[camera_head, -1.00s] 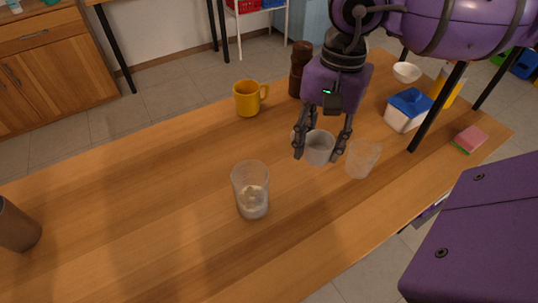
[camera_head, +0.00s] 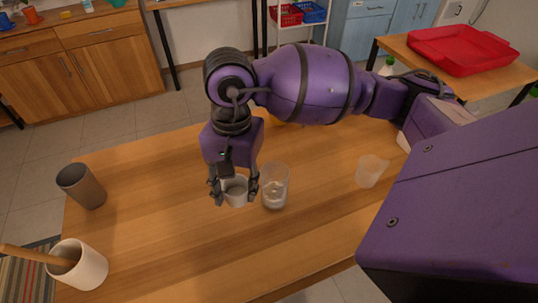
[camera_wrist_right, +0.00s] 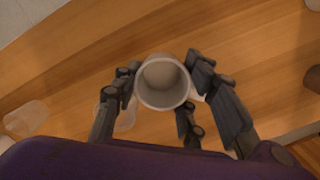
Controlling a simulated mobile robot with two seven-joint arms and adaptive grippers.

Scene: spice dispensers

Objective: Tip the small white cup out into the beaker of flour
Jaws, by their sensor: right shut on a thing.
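The small white cup (camera_head: 236,190) is held between the fingers of my right gripper (camera_head: 234,188), which is shut on it. The cup looks upright and above the table. The wrist view looks into the open mouth of the cup (camera_wrist_right: 163,80); I cannot tell what is inside. The clear beaker of flour (camera_head: 274,188) stands upright on the table, just right of the cup in the head view, with white flour low inside. In the wrist view, a clear shape behind the left finger is probably this beaker (camera_wrist_right: 126,119). My left gripper is not in view.
An empty clear beaker (camera_head: 371,171) stands farther right on the wooden table (camera_head: 165,220).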

